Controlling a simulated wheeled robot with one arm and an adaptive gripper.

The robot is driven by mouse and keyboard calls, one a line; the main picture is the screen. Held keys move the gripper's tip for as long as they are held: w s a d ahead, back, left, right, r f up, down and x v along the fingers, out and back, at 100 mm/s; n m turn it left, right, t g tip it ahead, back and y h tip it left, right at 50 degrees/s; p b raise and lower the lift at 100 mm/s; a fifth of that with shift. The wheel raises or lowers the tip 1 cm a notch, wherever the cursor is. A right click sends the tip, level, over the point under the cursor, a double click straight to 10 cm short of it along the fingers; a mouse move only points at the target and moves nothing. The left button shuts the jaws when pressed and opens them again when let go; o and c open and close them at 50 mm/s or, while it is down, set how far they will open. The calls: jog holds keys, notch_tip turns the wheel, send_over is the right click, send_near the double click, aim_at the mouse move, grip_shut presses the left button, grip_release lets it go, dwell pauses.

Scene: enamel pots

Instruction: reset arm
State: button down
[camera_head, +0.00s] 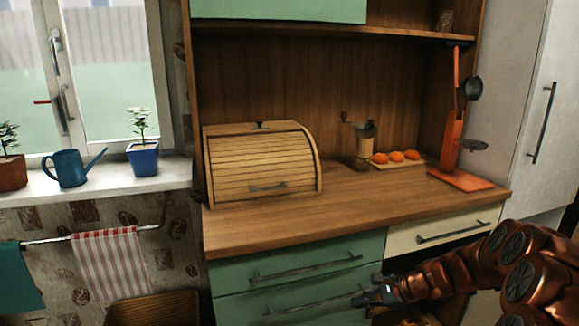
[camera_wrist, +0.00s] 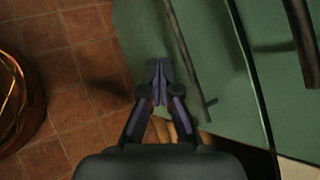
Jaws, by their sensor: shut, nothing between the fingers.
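My gripper (camera_head: 375,296) is in front of the green drawers, low at the right of centre in the head view, with my copper-coloured arm reaching in from the right. In the wrist view my gripper (camera_wrist: 158,72) has its two fingers together with nothing between them. Behind it are the green drawer fronts (camera_wrist: 220,55) with a dark bar handle (camera_wrist: 183,50). I cannot tell how far the fingertips are from the handle.
A wooden bread box (camera_head: 262,163), a coffee grinder (camera_head: 364,138) and oranges (camera_head: 396,156) stand on the wooden counter (camera_head: 300,222). A cream drawer (camera_head: 440,232) is at the right. A wicker basket (camera_head: 152,308) stands on the floor at the left.

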jog(key=s+a+r+n+g+h+p, duration=0.1)
jog(key=s+a+r+n+g+p, duration=0.1)
jog(key=s+a+r+n+p, duration=0.5)
jog(key=s+a+r+n+g+h+p, duration=0.1)
jog(key=s+a+r+n+g+p, duration=0.1)
jog(key=s+r, duration=0.95)
jog(key=s+d+r+n+h+p, duration=0.2)
jog(key=s+r+p, duration=0.1)
jog(key=s, duration=0.4)
jog(key=s+d+r+n+g+h+p, duration=0.1)
jog(key=s+d+r+n+h+p, duration=0.1)
jog(key=s+r, duration=0.4)
jog(key=s+d+r+n+h+p, duration=0.3)
jog(key=s+p, duration=0.3)
jog(key=s, duration=0.4)
jog(key=shift+d+r+n+g, duration=0.3)
jog(key=shift+d+r+g, duration=0.15)
jog(key=shift+r, duration=0.25)
jog(key=shift+s, duration=0.1)
